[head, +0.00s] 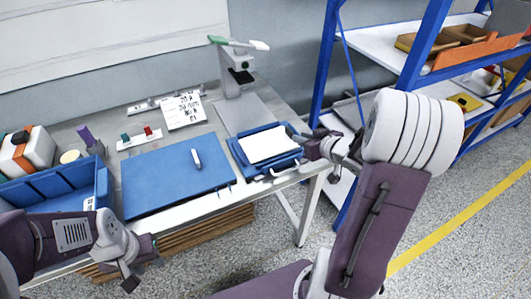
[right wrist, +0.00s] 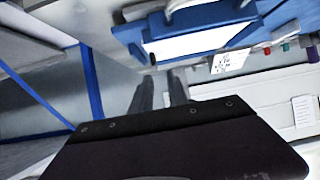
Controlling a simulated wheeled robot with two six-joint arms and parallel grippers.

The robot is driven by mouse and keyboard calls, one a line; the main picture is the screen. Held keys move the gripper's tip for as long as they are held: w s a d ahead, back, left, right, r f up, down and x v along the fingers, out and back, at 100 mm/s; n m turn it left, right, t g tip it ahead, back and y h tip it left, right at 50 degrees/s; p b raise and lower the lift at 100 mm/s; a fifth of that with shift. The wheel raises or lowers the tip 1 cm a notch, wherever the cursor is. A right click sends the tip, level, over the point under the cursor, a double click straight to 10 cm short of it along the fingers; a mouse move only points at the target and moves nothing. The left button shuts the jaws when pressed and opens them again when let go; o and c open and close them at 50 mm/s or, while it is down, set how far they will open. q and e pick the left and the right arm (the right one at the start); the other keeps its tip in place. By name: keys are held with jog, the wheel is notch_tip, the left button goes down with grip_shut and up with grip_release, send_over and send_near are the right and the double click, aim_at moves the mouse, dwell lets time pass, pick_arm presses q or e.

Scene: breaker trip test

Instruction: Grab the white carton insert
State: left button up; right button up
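A flat white piece, which looks like the white carton insert (head: 268,144), lies in a blue tray (head: 240,157) on the right part of the bench. The white piece also shows at the top of the right wrist view (right wrist: 200,43), framed by the blue tray (right wrist: 150,32). My right gripper (head: 308,147) is at the tray's right side, close to its edge. Its two fingers (right wrist: 160,92) stand apart with nothing between them; I cannot tell whether they touch the tray. My left gripper (head: 142,268) hangs in front of the bench, fingers apart and empty, away from the tray.
A blue mat (head: 165,182) with a small white-and-dark device (head: 196,158) lies left of the tray. A blue bin (head: 60,192) stands at far left. A stand (head: 237,75) rises behind the tray. A blue-framed shelf (head: 420,50) is at right.

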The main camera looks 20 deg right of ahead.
aim_at(291, 131)
jog(key=shift+s+d+f, duration=0.1)
jog(key=shift+d+f, duration=0.15)
jog(key=shift+f, duration=0.15)
jog(key=shift+d, duration=0.1)
jog(key=shift+w+f, duration=0.15)
jog(key=shift+w, duration=0.05)
jog(key=b+x, duration=0.1)
jog(key=x, duration=0.1)
jog(key=shift+w+d+f, duration=0.1)
jog(key=shift+w+f, duration=0.05)
jog(key=shift+w, duration=0.55)
jog(key=shift+w+f+b, duration=0.2)
jog(key=shift+w+b, duration=0.15)
jog(key=shift+b, duration=0.1)
jog(key=x, duration=0.2)
jog(key=b+x, duration=0.1)
jog(key=x, duration=0.1)
jog(key=shift+w+r, duration=0.15)
jog(key=shift+w, duration=0.2)
pick_arm(q)
notch_tip(291, 131, down, 4)
jog(key=shift+r, duration=0.2)
pick_arm(e)
jog(key=shift+s+r, duration=0.1)
jog(key=shift+s, duration=0.05)
pick_arm(q)
jog(key=shift+a, duration=0.1)
pick_arm(e)
grip_shut()
